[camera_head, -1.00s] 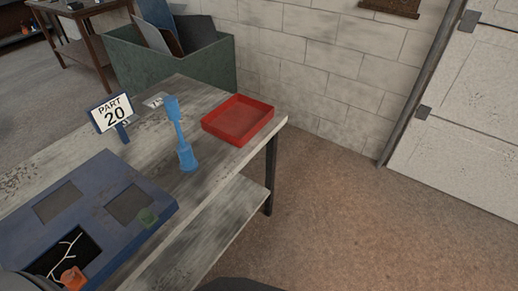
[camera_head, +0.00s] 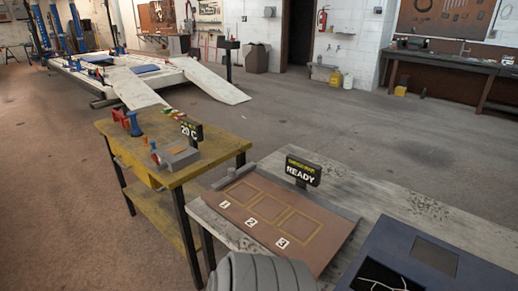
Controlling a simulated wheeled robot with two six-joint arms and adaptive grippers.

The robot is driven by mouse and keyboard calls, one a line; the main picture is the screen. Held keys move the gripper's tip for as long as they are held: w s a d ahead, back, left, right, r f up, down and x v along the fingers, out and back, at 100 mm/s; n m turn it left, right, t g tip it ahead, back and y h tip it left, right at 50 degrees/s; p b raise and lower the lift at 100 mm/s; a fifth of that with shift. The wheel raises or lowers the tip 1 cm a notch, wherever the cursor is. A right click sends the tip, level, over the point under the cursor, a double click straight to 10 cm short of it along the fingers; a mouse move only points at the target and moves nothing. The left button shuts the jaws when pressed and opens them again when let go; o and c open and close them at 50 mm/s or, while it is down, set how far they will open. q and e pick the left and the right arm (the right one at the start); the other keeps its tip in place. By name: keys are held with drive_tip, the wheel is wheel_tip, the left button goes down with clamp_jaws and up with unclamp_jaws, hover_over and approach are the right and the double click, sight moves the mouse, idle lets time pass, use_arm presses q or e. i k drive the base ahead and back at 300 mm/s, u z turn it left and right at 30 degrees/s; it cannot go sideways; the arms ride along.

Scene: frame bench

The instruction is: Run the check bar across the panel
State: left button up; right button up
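A dark blue panel (camera_head: 395,237) with rectangular openings lies on the grey bench at the lower right, cut off by the picture's edge. Thin whitish branching lines show in its near opening. No thing in view can be surely told as the check bar. The board has yellow outlined fields numbered 1, 2 and 3. Neither gripper is in view; a grey ribbed part of my own arm shows at the bottom middle.
A sign reading READY (camera_head: 303,170) stands behind the brown board. A yellow table (camera_head: 215,148) with a grey vise-like tool (camera_head: 176,157) and a 20 C sign (camera_head: 191,131) stands to the left. Open floor lies behind. White ramps (camera_head: 215,82) stand farther back.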

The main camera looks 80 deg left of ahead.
sight(233, 175)
drive_tip(key=u, duration=4.45)
drive_tip(key=i, duration=1.9)
drive_tip(key=z, duration=3.5)
